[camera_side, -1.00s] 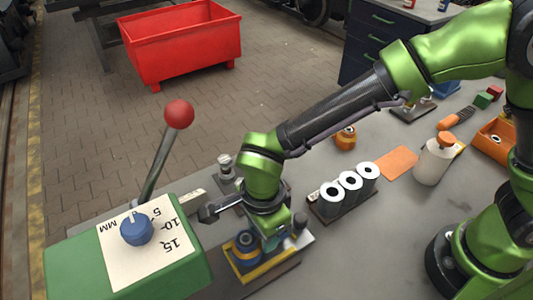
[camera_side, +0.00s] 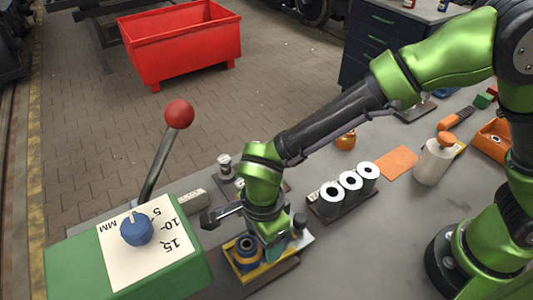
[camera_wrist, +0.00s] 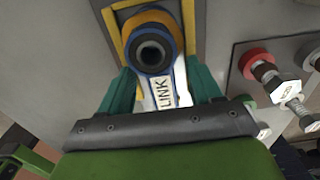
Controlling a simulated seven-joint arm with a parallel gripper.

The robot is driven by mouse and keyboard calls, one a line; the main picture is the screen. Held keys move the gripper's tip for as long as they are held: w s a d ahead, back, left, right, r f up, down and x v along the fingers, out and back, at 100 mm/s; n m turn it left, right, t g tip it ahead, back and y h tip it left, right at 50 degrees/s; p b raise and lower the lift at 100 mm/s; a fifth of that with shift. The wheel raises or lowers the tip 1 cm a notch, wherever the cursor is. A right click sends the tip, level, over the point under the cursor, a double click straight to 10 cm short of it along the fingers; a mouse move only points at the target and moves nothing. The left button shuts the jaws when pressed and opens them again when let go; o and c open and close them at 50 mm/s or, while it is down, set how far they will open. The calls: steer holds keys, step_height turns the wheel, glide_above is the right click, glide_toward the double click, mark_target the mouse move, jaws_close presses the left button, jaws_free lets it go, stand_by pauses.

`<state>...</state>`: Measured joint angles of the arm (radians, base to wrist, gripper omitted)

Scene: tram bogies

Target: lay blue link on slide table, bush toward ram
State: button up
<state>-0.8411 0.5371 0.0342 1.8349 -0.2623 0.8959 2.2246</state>
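The blue link (camera_wrist: 163,95) has a round eye with a dark bush (camera_wrist: 152,52) and a white "LINK" label. In the side view the link's eye end (camera_side: 246,249) is at the yellow-edged slide table (camera_side: 270,271). In the wrist view the eye lies within the yellow frame (camera_wrist: 121,5). My gripper (camera_wrist: 162,75) has its teal fingers close on both sides of the shank and appears shut on it. It also shows in the side view (camera_side: 272,238). A grey metal rod with a block-shaped head (camera_side: 220,215), possibly the ram, lies just left of my gripper. Whether the link rests fully flat is hidden.
A green box with a blue dial (camera_side: 137,229) and red-knobbed lever (camera_side: 179,114) stands at left. A rack of three white cylinders (camera_side: 350,182) stands to the right. Bolts (camera_wrist: 285,90) show in the wrist view.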

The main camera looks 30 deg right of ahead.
step_height(320, 180, up, 17)
stand_by(0.7)
steer(key=s+d+r+n+t+y, duration=0.1)
steer(key=d+n, duration=0.6)
steer(key=d, duration=0.7)
steer(key=s+d+r+n+t+y, duration=0.1)
steer(key=d+n+t, duration=0.5)
steer(key=d, duration=0.8)
step_height(320, 180, up, 2)
steer(key=shift+s+d+n, duration=0.35)
steer(key=shift+s+n, duration=0.15)
steer(key=shift+s, duration=0.2)
